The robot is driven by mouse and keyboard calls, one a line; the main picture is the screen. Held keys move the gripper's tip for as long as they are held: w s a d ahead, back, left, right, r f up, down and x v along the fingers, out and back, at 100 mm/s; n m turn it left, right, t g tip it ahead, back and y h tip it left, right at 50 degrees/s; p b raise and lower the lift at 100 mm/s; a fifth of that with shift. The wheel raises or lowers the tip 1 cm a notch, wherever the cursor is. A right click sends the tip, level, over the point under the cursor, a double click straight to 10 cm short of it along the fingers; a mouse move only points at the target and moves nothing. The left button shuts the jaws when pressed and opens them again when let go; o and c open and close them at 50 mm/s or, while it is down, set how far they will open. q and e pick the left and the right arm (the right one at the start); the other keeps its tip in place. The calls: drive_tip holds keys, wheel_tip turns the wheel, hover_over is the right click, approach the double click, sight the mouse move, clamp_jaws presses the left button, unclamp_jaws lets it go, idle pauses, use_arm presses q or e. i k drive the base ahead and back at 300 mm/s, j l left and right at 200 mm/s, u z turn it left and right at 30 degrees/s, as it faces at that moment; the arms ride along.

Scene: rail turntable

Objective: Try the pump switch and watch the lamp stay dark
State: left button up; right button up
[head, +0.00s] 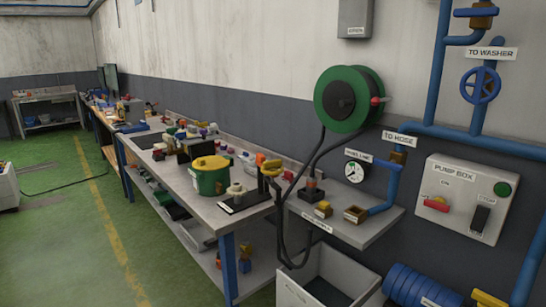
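The pump box (456,216) is a light grey panel on the wall at the right of the head view. A red switch lever (437,204) sits under a small label at its left, lying nearly level. A black switch (480,218) with its own label is to the right. A round green lamp (502,189) is at the upper right corner; it looks dull green with no visible glow. Neither of my grippers shows in this view.
A green hose reel (348,99), blue pipes (437,75), and a round gauge (356,172) are on the wall left of the box. A small shelf (362,236) and cluttered bench (213,211) stand left. A grey bin (330,270) and blue hose coil (420,288) lie below.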

sight(482, 213)
drive_tip(key=z, duration=1.3)
